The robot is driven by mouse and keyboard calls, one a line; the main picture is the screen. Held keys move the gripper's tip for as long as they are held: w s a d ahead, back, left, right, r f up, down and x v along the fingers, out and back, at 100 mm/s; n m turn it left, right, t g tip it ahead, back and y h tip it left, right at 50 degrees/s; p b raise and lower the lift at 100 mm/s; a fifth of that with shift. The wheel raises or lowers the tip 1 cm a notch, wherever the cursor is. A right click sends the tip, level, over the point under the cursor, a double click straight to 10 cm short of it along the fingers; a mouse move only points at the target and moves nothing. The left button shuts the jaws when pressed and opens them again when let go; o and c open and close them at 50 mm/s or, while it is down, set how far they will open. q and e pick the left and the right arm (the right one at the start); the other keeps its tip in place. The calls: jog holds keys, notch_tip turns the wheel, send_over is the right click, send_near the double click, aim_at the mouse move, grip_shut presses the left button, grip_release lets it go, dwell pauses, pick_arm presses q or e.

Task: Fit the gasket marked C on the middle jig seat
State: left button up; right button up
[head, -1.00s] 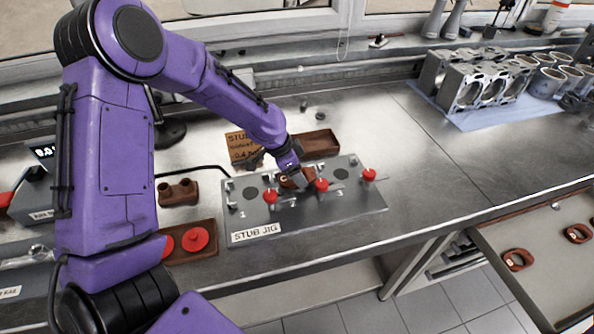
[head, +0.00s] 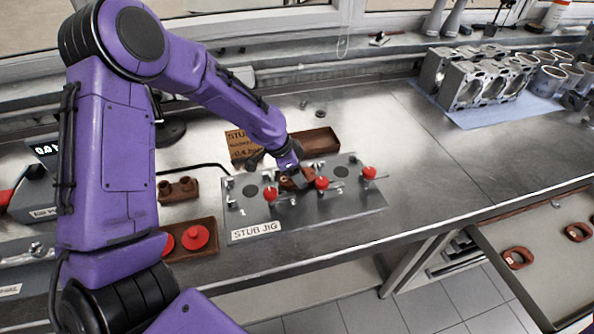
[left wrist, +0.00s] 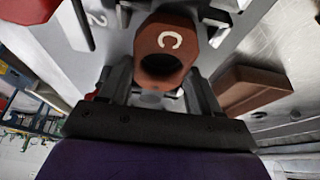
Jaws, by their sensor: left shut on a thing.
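The gasket marked C (left wrist: 168,45) is a red-brown ring-shaped piece with a white letter C, held between the fingers in the left wrist view. In the head view the gasket (head: 297,181) shows at the middle of the stub jig (head: 330,207), a grey plate with red knobs. My left gripper (head: 292,170) is shut on the gasket, over or at the middle seat. The arm and fingers hide much of that seat, and I cannot tell whether the gasket touches it. A "2" on the jig shows beside the gasket in the left wrist view. My right gripper is not in view.
More gaskets (head: 517,257) lie in a drawer at lower right.

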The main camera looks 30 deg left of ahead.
pick_arm(q)
jog(key=shift+f, duration=0.2)
jog(key=o, duration=1.1)
jog(key=shift+r, duration=0.1)
notch_tip(320, 180, up, 7)
jog(key=p, duration=0.7)
jog(key=shift+r, duration=0.15)
